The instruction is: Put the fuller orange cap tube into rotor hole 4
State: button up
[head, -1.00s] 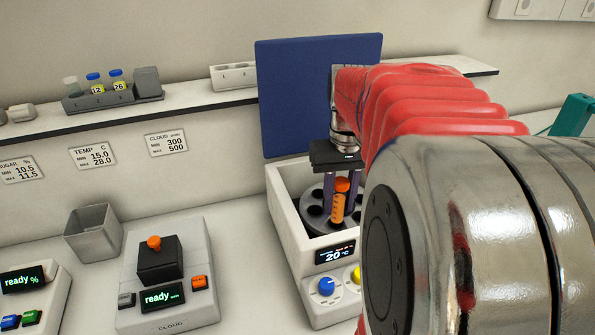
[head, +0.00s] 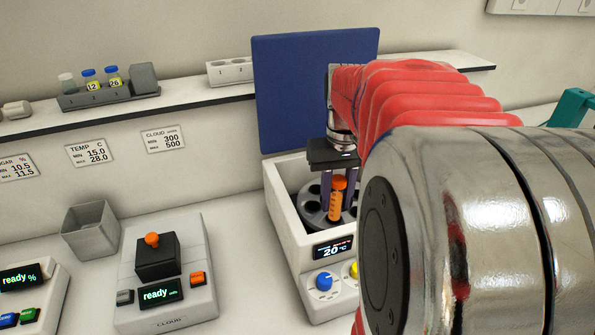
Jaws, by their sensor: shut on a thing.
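An orange cap tube (head: 336,201) with orange contents stands upright at the centrifuge. My gripper (head: 339,185) points straight down with its fingers around the tube and is shut on it. The tube is over or partly in the grey rotor (head: 312,204); I cannot tell how deep it sits or which hole number is below it. Several dark rotor holes show left of the tube. The white centrifuge (head: 285,220) has its blue lid (head: 300,90) raised behind my gripper. Another orange cap (head: 152,239) shows in the black block of the CLOUD device (head: 170,280).
A grey bin (head: 90,229) stands left of the centrifuge. The wall shelf (head: 200,103) holds a rack (head: 110,95) with blue-capped vials. My arm hides the right side of the centrifuge. The raised lid stands close behind my gripper.

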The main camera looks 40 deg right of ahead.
aim_at(335, 208)
jog(key=shift+f, duration=1.75)
dwell(1.2)
jog(key=shift+r, duration=0.2)
jog(key=shift+r, duration=1.1)
jog(key=shift+r, duration=0.35)
jog(key=shift+r, duration=0.25)
jog(key=shift+f, duration=1.9)
dwell(0.8)
jog(key=shift+r, duration=0.15)
